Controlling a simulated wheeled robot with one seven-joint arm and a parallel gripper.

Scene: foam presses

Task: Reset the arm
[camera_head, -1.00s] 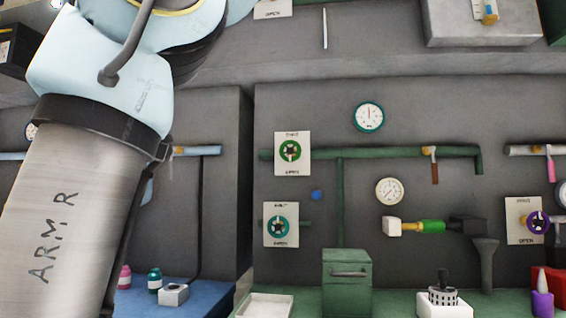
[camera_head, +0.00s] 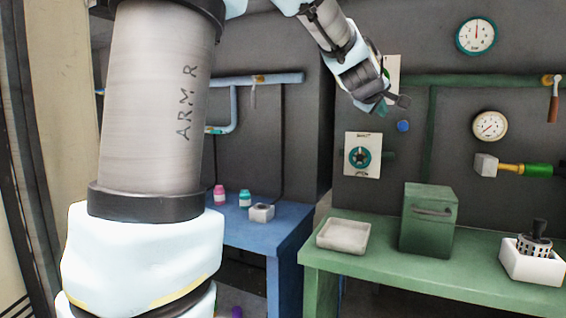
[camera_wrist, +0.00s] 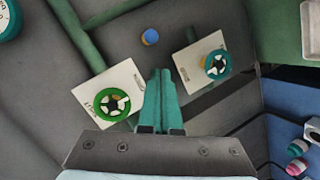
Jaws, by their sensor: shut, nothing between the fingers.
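My arm (camera_head: 155,110) rises at the left of the head view and bends over to the right, with its end in front of the grey wall. My gripper (camera_head: 382,107) is near the green pipes, between the upper valve plate and the lower valve plate in that picture. In the wrist view, the teal fingers of my gripper (camera_wrist: 160,72) are together and empty. They point between a green valve wheel (camera_wrist: 113,105) and a teal valve wheel (camera_wrist: 216,64), apart from both as far as I can tell.
A green bench (camera_head: 335,262) holds a white tray (camera_head: 343,235), a green box (camera_head: 428,220) and a white holder (camera_head: 532,263). A blue bench (camera_head: 250,228) carries small bottles. Gauges (camera_head: 476,36) and a blue knob (camera_head: 403,126) are on the wall.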

